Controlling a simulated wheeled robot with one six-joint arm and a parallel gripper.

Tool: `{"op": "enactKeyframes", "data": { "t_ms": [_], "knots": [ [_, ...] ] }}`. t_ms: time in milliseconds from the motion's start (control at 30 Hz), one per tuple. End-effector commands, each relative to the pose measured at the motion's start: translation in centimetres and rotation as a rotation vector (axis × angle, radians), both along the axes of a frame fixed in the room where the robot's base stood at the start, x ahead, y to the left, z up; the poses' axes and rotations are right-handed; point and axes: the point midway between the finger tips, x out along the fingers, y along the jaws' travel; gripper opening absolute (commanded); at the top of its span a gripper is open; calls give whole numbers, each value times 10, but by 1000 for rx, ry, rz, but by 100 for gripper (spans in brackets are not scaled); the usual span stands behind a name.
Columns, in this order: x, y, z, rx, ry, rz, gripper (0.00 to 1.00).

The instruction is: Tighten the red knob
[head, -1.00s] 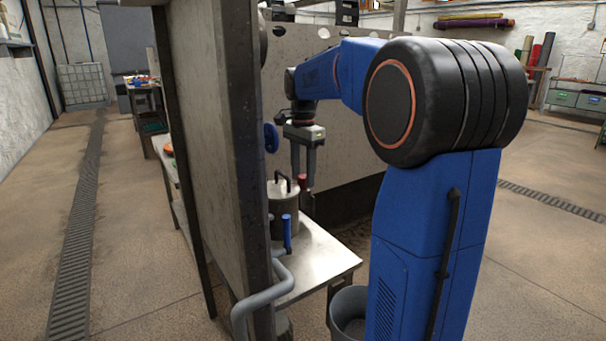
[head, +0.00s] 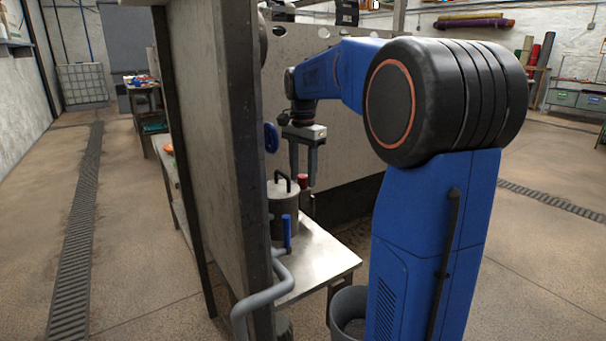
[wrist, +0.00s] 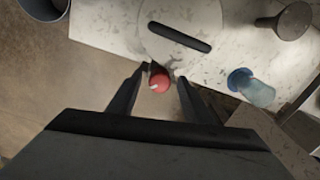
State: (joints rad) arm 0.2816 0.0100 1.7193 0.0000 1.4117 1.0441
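The red knob (head: 303,180) stands low beside the grey lidded pot, close to the edge of the metal table. In the wrist view the red knob (wrist: 159,80) shows from above, with a small pale mark on it. My gripper (head: 302,184) points down over the knob. In the wrist view my gripper (wrist: 162,72) has its two black fingers apart, one on each side of the knob, with visible gaps. The fingers do not appear to touch it. What the knob is mounted on is mostly hidden.
The grey pot (head: 284,217) with a black handle stands on the metal table (head: 318,262). A blue-handled lever (head: 287,232) and grey pipe (head: 262,298) are in front. A tall panel (head: 215,150) is close on the left. A grey bin (head: 349,307) stands below.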

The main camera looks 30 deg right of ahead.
Motion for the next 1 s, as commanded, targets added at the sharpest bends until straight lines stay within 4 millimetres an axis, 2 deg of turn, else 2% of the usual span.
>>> {"op": "enactKeyframes", "data": {
  "t_ms": [267, 433, 1000],
  "knots": [
    [0, 0, 1, 0, 0, 0, 45],
    [1, 0, 15, 0, -2, -1, 45],
    [1, 0, 124, 0, -2, 0, 45]
  ]
}}
